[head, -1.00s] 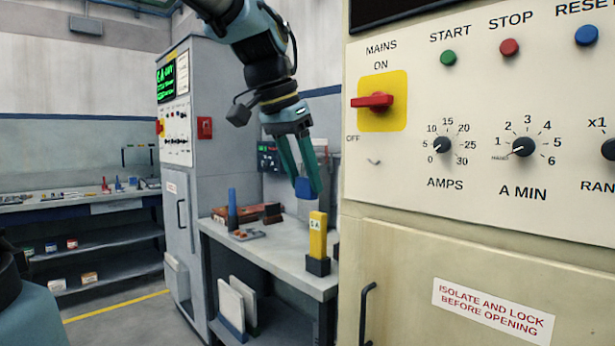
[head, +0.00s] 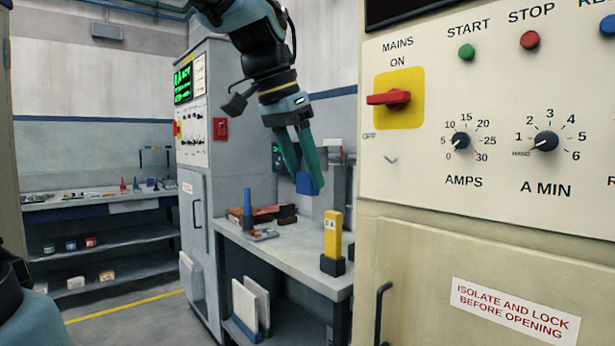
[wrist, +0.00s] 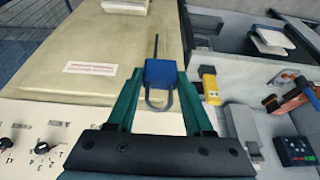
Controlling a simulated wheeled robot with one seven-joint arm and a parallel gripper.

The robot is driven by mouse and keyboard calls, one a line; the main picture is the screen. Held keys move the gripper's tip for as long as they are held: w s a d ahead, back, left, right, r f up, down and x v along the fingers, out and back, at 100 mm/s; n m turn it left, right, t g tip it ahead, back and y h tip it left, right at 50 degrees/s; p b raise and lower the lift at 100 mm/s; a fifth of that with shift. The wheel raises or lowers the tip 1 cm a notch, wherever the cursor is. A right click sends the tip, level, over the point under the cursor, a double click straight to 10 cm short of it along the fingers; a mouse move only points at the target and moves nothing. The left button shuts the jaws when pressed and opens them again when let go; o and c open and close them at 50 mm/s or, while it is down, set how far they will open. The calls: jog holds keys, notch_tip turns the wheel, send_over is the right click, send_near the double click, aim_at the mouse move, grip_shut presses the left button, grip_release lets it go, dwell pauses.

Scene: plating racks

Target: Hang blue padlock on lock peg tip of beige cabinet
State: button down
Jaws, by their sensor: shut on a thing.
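The beige cabinet (head: 425,235) stands at the right in the head view. My gripper (head: 308,181) is left of the cabinet front in the head view, pointing down. It is shut on the blue padlock (head: 305,184), partly hidden by the fingers. In the wrist view the padlock (wrist: 160,71) sits between the fingertips, with its grey shackle toward the palm. The padlock appears apart from the cabinet. The peg cannot be made out in the wrist view.
A grey workbench (head: 285,255) stands behind, with a yellow block (head: 332,234) in a dark base and a blue upright post (head: 247,208). A grey cabinet (head: 210,165) is left of it. Shelves (head: 100,245) stand far left. Open floor shows at lower left.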

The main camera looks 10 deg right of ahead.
jog(key=shift+s+a+f+b, duration=0.15)
jog(key=shift+a+b, duration=0.3)
jog(key=shift+b, duration=2.15)
jog(key=shift+s+a+b, duration=0.3)
jog(key=shift+a+b, duration=0.05)
jog(key=shift+b, duration=1.3)
